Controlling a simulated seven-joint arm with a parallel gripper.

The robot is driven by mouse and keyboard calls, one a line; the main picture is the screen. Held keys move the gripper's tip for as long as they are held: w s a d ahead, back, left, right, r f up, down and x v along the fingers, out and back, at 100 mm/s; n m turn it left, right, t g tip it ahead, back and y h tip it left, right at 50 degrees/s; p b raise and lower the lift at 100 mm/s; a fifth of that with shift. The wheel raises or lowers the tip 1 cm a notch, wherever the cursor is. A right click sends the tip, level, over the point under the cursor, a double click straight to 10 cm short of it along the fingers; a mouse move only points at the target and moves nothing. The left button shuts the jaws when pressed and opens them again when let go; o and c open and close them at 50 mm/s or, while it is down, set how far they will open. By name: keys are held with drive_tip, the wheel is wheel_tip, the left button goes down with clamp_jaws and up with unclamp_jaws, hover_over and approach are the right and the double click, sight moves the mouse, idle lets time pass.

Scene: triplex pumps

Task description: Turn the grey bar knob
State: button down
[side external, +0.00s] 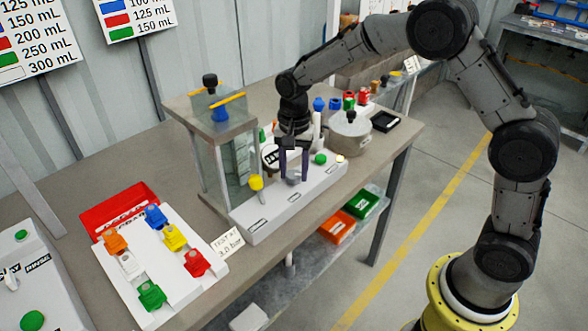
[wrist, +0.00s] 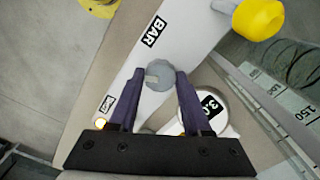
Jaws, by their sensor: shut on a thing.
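The grey bar knob (wrist: 160,76) is a round grey knob with a pale mark, on the white pump panel (wrist: 183,30) beside the BAR label. My gripper (wrist: 160,73) points down at the panel, with one dark purple finger on each side of the knob. It is shut on the knob. In the side view my gripper (side external: 293,176) stands over the panel, and the knob (side external: 292,179) shows small between its fingers. The exact contact of the fingertips is hard to see.
A round gauge (wrist: 212,108) reading about 3.0 sits close by. A glass-walled tank (side external: 222,160) and a metal pot (side external: 350,132) stand near. Coloured valves (side external: 174,238) lie on a white board.

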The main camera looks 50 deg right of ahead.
sight(294, 174)
drive_tip(key=shift+r, duration=0.15)
drive_tip(key=c, duration=0.6)
unclamp_jaws()
wheel_tip(294, 174, up, 14)
drive_tip(key=shift+f, duration=0.15)
